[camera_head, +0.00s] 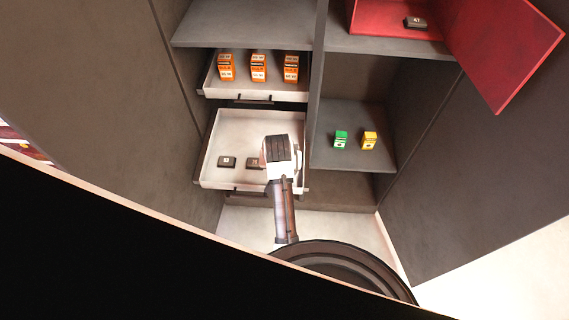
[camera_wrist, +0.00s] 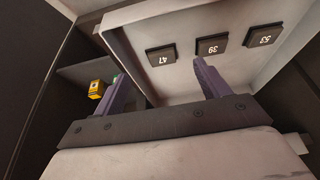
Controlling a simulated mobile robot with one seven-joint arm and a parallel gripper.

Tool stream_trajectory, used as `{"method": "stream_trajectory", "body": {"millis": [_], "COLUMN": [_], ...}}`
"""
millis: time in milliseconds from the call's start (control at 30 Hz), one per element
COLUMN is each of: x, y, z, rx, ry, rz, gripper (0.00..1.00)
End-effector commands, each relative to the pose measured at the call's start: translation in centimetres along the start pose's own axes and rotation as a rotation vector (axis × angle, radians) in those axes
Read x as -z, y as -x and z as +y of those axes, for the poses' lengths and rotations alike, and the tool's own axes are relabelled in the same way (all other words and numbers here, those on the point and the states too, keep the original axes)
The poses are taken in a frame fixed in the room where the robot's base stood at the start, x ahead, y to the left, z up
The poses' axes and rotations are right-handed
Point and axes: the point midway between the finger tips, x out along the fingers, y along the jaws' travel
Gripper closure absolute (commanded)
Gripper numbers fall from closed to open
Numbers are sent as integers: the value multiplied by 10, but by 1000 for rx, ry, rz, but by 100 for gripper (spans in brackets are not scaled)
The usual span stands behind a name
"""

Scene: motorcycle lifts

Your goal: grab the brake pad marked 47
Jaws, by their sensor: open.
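The brake pad marked 47 (camera_wrist: 161,55) is a dark block lying flat in a light drawer (camera_head: 243,127), its label upside down in the wrist view. Pads marked 39 (camera_wrist: 212,45) and 53 (camera_wrist: 262,35) lie beside it in a row. In the head view two of these pads show, at the left (camera_head: 227,161) and middle (camera_head: 253,162); my gripper (camera_head: 278,150) hides the third. My gripper (camera_wrist: 160,74) is open and empty above the drawer. In the wrist view the 47 pad appears between and beyond its purple fingers, apart from them.
Another dark pad (camera_head: 415,22), its label too small to read surely, sits in a red cabinet with an open door (camera_head: 505,50). Orange boxes (camera_head: 258,67) fill a drawer above. Green (camera_head: 341,140) and yellow (camera_head: 369,141) boxes stand on the right shelf (camera_head: 350,162).

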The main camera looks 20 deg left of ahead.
Motion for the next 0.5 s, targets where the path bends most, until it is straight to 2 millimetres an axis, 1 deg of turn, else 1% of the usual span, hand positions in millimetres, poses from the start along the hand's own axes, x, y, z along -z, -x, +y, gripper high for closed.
{"method": "stream_trajectory", "body": {"millis": [33,100,200,433,500], "x": [0,0,1,3,5], "y": [-10,-23,-36,-49,-57], "z": [0,0,0,0,1], "rx": [-1,0,0,1,0], "ry": [0,0,0,0,0], "rz": [-4,-2,0,2,0], "gripper": [25,25,25,25,25]}}
